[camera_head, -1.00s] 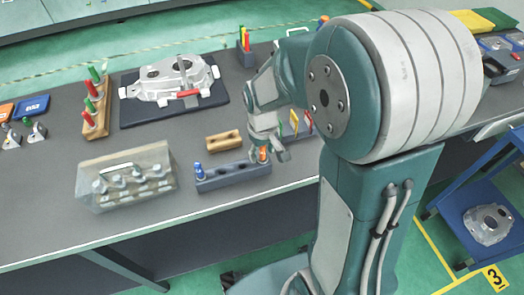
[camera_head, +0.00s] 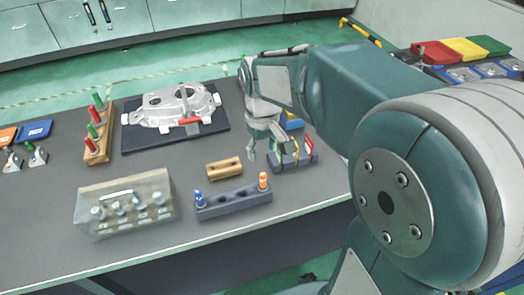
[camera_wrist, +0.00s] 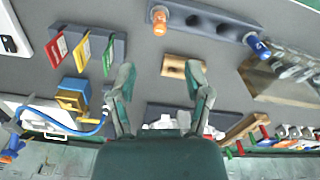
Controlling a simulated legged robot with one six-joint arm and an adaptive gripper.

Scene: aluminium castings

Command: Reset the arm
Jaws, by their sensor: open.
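My gripper (camera_head: 264,150) hangs above the dark grey bench in the head view, its fingers pointing down and apart. In the wrist view my gripper (camera_wrist: 162,88) is open, with nothing between its two fingers. A dark block (camera_head: 228,208) with a blue-topped plug (camera_head: 198,199) at its left end and an orange-topped plug (camera_head: 263,182) at its right end stands at the front of the bench. A small wooden block (camera_head: 224,169) with holes lies behind it, left of my gripper. My upper arm fills the right of the head view.
An aluminium casting (camera_head: 172,108) sits on a dark mat at the back. A wooden rack (camera_head: 98,147) with red and green handles and a clear box (camera_head: 125,203) stand to the left. A holder with coloured tags (camera_head: 292,160) is close to the gripper's right.

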